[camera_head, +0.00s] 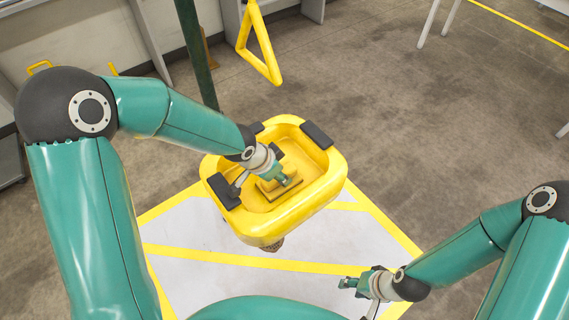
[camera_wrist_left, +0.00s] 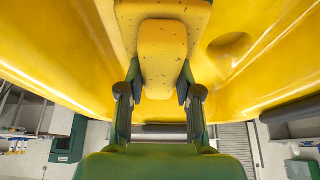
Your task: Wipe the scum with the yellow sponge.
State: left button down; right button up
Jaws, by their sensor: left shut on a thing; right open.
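The yellow sponge (camera_wrist_left: 161,55) shows between the two fingers of my left gripper (camera_wrist_left: 160,88) in the left wrist view. The fingers are shut on its sides. In the head view my left gripper (camera_head: 284,178) reaches down into a yellow basin (camera_head: 325,176), near its floor. My right gripper (camera_head: 352,284) is open and empty, low at the right, apart from the basin.
The basin has dark pads (camera_head: 316,135) on its rim. A dark green post (camera_head: 196,55) and a yellow triangular handle (camera_head: 262,45) stand behind it. Yellow floor tape (camera_head: 265,262) marks a pale area below.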

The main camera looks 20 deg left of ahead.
pick_arm(q)
jog(key=shift+s+d+f+b, duration=0.2)
jog(key=shift+s+d+b, duration=0.15)
jog(key=shift+d+b, duration=0.3)
jog(key=shift+s+d+r, duration=0.15)
jog(key=shift+s+d, duration=0.05)
jog(key=shift+d, duration=0.05)
notch_tip(320, 180, up, 8)
jog(key=p, duration=0.6)
jog(key=shift+s, duration=0.1)
